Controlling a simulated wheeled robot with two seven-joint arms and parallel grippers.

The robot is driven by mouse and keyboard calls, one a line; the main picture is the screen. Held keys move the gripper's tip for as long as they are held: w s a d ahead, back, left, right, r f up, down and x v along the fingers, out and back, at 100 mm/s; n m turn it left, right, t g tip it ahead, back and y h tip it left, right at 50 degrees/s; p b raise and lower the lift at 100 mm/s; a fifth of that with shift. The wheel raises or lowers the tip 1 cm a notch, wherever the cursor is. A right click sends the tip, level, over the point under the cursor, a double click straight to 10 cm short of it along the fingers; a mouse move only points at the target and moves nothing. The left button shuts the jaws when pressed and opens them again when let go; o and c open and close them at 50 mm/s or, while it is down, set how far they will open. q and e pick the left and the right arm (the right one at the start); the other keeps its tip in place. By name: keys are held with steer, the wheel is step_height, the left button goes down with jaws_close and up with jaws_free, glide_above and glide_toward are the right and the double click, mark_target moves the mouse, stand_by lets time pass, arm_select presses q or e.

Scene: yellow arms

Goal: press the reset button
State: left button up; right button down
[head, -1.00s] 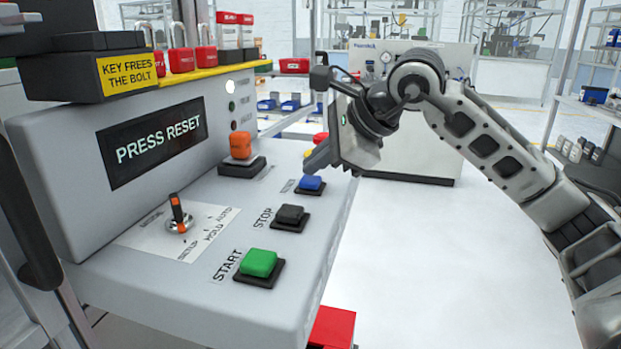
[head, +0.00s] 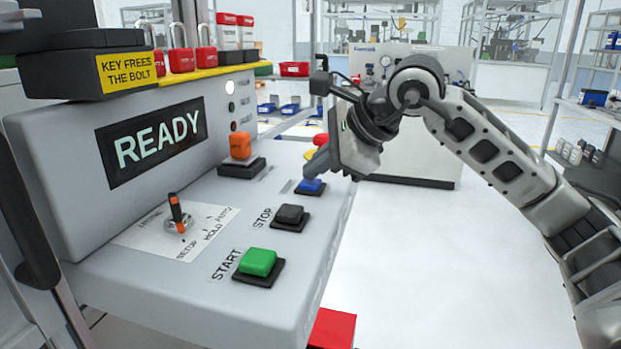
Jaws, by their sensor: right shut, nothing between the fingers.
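The blue button (head: 311,186) sits on a dark base at the far right part of the grey console; its label is mostly hidden, so I cannot read it. The display (head: 152,144) on the console reads READY. The black STOP button (head: 290,214) and the green START button (head: 257,262) are nearer. My left gripper is not in view.
A selector lever (head: 178,215) with an orange handle stands on the console's left part. An orange block-shaped control (head: 240,145) rises behind it. A red and yellow button (head: 318,141) is partly hidden behind my right gripper. Red padlocks (head: 181,60) stand on the yellow ledge.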

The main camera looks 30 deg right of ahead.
mark_target(317, 183)
steer(key=shift+r+p, duration=0.75)
steer(key=shift+r, duration=0.05)
step_height(317, 183, up, 5)
steer(key=p, duration=0.4)
steer(key=shift+r+p, duration=0.1)
steer(key=shift+p, duration=0.25)
stand_by(0.4)
